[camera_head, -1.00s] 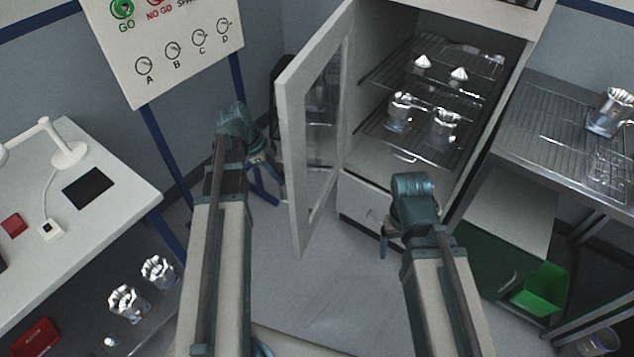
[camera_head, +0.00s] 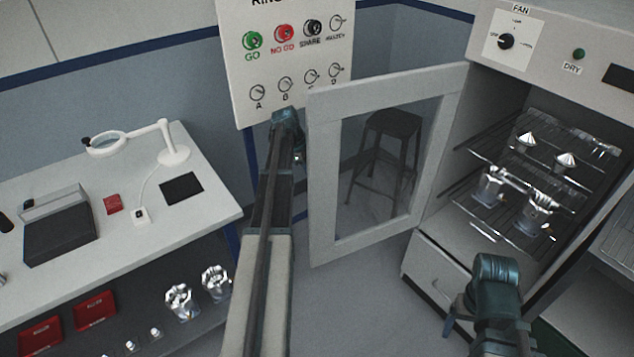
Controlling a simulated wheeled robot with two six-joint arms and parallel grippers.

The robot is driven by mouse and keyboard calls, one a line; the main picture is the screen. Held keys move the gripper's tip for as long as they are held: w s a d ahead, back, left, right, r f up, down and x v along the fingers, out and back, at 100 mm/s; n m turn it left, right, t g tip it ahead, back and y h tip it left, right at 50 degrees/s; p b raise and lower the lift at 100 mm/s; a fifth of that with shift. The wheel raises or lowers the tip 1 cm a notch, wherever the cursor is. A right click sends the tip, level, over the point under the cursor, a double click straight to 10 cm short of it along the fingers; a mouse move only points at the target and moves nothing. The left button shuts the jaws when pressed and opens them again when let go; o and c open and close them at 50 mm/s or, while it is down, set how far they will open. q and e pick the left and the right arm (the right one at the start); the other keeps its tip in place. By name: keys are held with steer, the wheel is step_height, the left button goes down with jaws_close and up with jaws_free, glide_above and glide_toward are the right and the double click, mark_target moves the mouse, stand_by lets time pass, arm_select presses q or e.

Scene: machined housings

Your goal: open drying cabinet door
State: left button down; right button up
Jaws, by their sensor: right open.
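The drying cabinet (camera_head: 575,48) stands at the right. Its framed glass door (camera_head: 325,180) is open, swung out to the left, with a stool visible through the pane. My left arm reaches forward to the left of the door. My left gripper (camera_head: 297,157) is small and partly hidden near the door's free edge; I cannot tell whether it touches the door or how its jaws are set. My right gripper (camera_head: 456,322) is open and empty, low in front of the cabinet's lower drawer (camera_head: 436,268), apart from the door.
Wire shelves inside the cabinet hold shiny metal housings (camera_head: 490,187) and cones (camera_head: 566,160). A bench (camera_head: 222,205) with a magnifier lamp (camera_head: 172,150) stands at the left. A sign board (camera_head: 270,75) stands behind my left arm. Floor below the door is clear.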

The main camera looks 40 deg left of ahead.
arm_select(q)
steer(key=c, duration=0.8)
jaws_free()
steer(key=shift+w+d, duration=0.1)
steer(key=shift+c, duration=0.2)
steer(key=p+v, duration=1.3)
steer(key=v, duration=0.1)
steer(key=shift+f, duration=0.1)
